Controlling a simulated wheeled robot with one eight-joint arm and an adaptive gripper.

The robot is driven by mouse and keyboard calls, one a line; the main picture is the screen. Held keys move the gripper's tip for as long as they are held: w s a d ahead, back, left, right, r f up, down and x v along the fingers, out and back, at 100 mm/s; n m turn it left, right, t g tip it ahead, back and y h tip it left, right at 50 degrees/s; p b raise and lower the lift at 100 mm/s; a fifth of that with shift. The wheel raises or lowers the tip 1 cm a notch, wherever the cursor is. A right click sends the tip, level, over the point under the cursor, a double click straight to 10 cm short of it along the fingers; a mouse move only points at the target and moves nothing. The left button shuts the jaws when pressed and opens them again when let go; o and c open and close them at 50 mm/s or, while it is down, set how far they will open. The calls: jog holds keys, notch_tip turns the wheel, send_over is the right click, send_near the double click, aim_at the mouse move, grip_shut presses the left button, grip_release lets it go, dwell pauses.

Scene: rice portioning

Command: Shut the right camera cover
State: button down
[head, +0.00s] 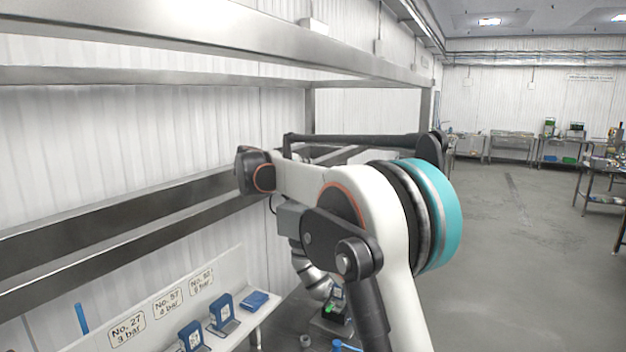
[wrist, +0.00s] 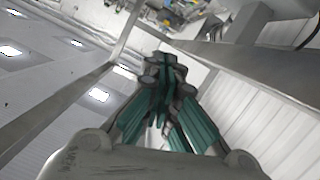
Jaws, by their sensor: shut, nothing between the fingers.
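My gripper (wrist: 166,72) shows in the wrist view with its dark green-padded fingers closed together and nothing between them. It is not clearly visible in the head view, where my arm fills the middle. In the head view, several blue pieces sit on a white ledge at the bottom. Two blue upright pieces (head: 190,336) and (head: 222,313) stand on the left and in the middle. The rightmost blue piece (head: 254,300) lies flat. I cannot tell whether these are the camera covers, and no other cover is recognisable. My gripper is apart from them.
The white ledge (head: 262,318) carries labels No. 27, No. 57 and No. 82. Metal frame rails (head: 180,30) run above and along the left wall. A small device with a green part (head: 331,309) is low behind my arm. Open grey floor (head: 520,260) lies to the right.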

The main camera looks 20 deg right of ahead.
jog(key=p+x, duration=0.1)
jog(key=x, duration=0.2)
jog(key=f+p+x, duration=0.1)
jog(key=x, duration=0.3)
jog(key=s+f+p+x, duration=0.1)
jog(key=x, duration=0.2)
jog(key=shift+w+d+f, duration=0.1)
jog(key=shift+w+d, duration=0.05)
jog(key=shift+d, duration=0.05)
jog(key=shift+s+f+p, duration=0.25)
jog(key=shift+f+p, duration=0.15)
jog(key=shift+f, duration=0.15)
jog(key=shift+d+f, duration=0.1)
jog(key=shift+f, duration=0.2)
jog(key=shift+s+d+f+m+b, duration=0.25)
jog(key=shift+s+m+b, duration=0.15)
jog(key=shift+b, duration=0.1)
